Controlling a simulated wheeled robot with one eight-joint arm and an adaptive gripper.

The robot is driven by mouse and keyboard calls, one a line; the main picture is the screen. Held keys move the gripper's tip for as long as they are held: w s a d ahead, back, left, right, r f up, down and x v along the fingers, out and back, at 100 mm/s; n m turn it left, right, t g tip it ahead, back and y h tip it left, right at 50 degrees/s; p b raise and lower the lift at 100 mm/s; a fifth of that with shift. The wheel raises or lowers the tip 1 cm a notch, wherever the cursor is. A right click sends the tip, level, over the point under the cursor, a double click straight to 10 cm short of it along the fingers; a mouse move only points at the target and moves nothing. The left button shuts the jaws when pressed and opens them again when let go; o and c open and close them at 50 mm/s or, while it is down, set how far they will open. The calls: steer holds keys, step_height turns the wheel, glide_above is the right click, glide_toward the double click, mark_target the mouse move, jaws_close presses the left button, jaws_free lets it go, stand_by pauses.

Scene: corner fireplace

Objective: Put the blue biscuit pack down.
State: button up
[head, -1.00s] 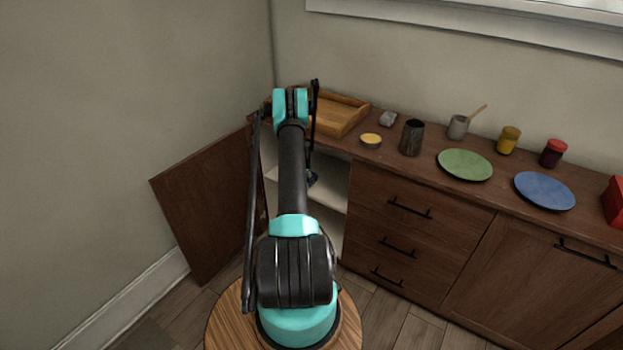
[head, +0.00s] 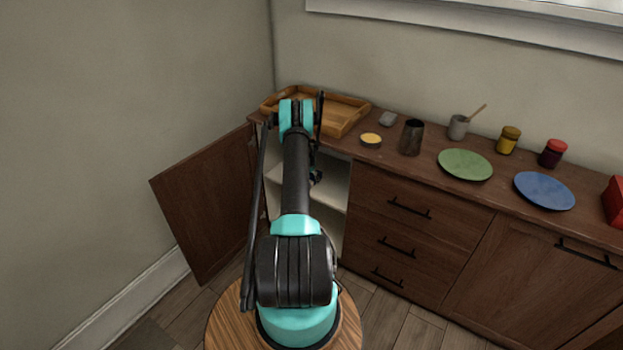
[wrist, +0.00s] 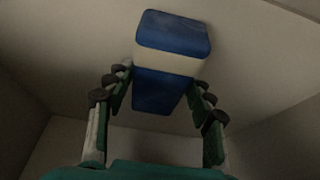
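The blue biscuit pack (wrist: 172,32), blue with a pale band, shows in the wrist view at upper centre. It is inside a pale, dim cabinet space, against a light surface. My gripper (wrist: 164,78) has its fingers spread on either side of the pack's nearer end. Narrow gaps show between the fingers and the pack's sides, so it looks open. The pack cannot be made out in the head view. There my arm reaches to the open left cabinet bay (head: 333,185), and hides part of it.
The brown cabinet door (head: 205,205) stands open on the left. The countertop above holds a wooden tray (head: 345,122), a dark cup (head: 412,137), a green plate (head: 465,165) and a blue plate (head: 544,191). The pale cabinet walls are close around the gripper.

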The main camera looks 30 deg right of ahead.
steer(key=shift+o, duration=1.3)
steer(key=shift+r, duration=0.1)
